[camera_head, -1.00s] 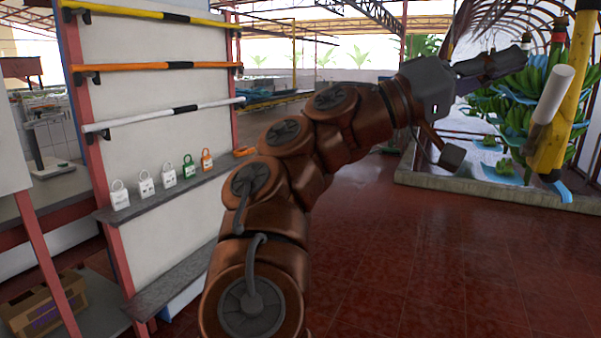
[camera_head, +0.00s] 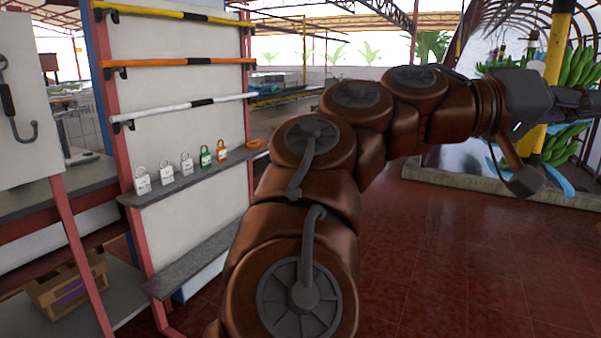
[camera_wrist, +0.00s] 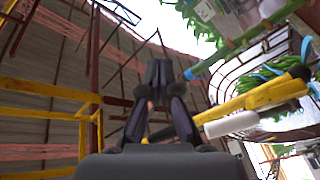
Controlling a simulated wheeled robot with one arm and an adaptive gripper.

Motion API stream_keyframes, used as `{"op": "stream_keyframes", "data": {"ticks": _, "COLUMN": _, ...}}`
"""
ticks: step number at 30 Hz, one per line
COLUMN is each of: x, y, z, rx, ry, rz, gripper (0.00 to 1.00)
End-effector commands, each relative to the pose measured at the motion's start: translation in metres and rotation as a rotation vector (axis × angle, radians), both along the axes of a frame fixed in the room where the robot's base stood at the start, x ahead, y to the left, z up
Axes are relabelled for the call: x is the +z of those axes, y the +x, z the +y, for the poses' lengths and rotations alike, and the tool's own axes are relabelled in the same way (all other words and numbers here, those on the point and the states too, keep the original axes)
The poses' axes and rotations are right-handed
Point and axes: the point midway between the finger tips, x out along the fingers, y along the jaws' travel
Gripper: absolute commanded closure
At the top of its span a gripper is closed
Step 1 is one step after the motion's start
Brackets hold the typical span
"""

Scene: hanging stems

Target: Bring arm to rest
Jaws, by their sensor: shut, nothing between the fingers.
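My arm, brown with grey joint caps, reaches up and to the right across the head view. My gripper (camera_head: 585,101) is at the right edge there, partly cut off, in front of a yellow pole (camera_head: 559,45) and green banana bunches (camera_head: 578,66). In the wrist view my gripper (camera_wrist: 158,66) is dark, with its fingers brought together and nothing held. A white tube (camera_wrist: 232,124) and a yellow bar (camera_wrist: 265,97) lie to its right in that picture. I cannot tell how far they are from the fingers.
A rack at left holds yellow, orange (camera_head: 180,62) and white (camera_head: 190,106) bars, with several padlocks (camera_head: 186,163) on its shelf. A hook (camera_head: 18,110) hangs on a panel at far left. A cardboard box (camera_head: 70,287) sits low. Red tiled floor (camera_head: 450,260) is open at right.

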Motion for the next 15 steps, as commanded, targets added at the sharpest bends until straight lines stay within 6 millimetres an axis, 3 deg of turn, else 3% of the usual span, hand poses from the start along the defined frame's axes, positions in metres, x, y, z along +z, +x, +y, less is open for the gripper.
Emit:
{"op": "stream_keyframes", "data": {"ticks": 5, "x": -0.048, "y": -0.021, "z": -0.033, "rx": 0.03, "ry": 0.214, "rz": 0.008, "gripper": 1.0}}
{"op": "stream_keyframes", "data": {"ticks": 10, "x": -0.138, "y": -0.037, "z": -0.058, "rx": 0.093, "ry": 0.526, "rz": 0.055, "gripper": 1.0}}
{"op": "stream_keyframes", "data": {"ticks": 15, "x": -0.241, "y": -0.044, "z": -0.047, "rx": 0.185, "ry": 0.846, "rz": 0.151, "gripper": 1.0}}
